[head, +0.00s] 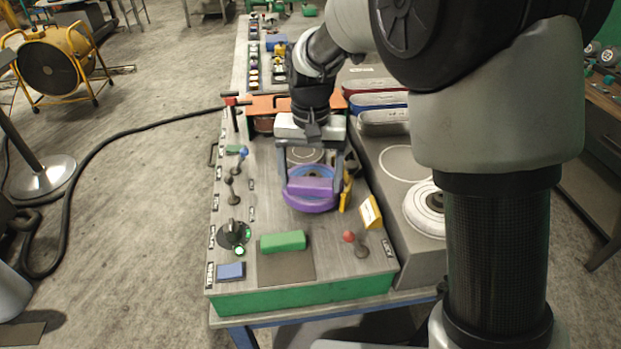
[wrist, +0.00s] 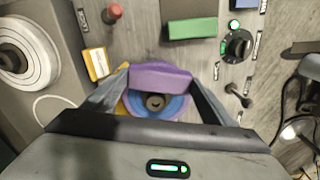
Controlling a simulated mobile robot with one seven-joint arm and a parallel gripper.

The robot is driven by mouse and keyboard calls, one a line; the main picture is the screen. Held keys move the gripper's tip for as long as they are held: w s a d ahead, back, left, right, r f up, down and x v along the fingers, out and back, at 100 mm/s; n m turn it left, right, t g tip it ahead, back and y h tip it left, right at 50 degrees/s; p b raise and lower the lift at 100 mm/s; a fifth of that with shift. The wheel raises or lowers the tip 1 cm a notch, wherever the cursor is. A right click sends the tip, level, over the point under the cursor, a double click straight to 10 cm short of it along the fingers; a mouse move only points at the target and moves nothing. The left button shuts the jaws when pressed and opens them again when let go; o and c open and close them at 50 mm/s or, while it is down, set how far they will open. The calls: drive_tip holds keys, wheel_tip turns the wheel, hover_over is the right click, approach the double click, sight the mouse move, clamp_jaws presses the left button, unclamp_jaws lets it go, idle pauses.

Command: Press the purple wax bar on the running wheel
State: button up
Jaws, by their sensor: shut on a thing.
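The purple wax bar (head: 310,186) is held between the fingers of my gripper (head: 309,178), which is shut on it. In the wrist view the bar (wrist: 160,75) spans the gap between the fingertips (wrist: 160,80). The wheel (head: 308,199) is directly below and behind the bar, with a blue face and a purple rim. In the wrist view the wheel (wrist: 157,104) shows a dark hub, and the bar covers part of its edge. The bar overlaps the wheel's edge in both views; whether they touch is hard to tell.
A green block (head: 283,241) lies on a dark pad in front. White discs (head: 427,208) lie to the right.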

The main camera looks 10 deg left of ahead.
drive_tip(key=shift+r+p, duration=1.6)
drive_tip(key=shift+r, duration=0.95)
drive_tip(key=shift+f, duration=0.1)
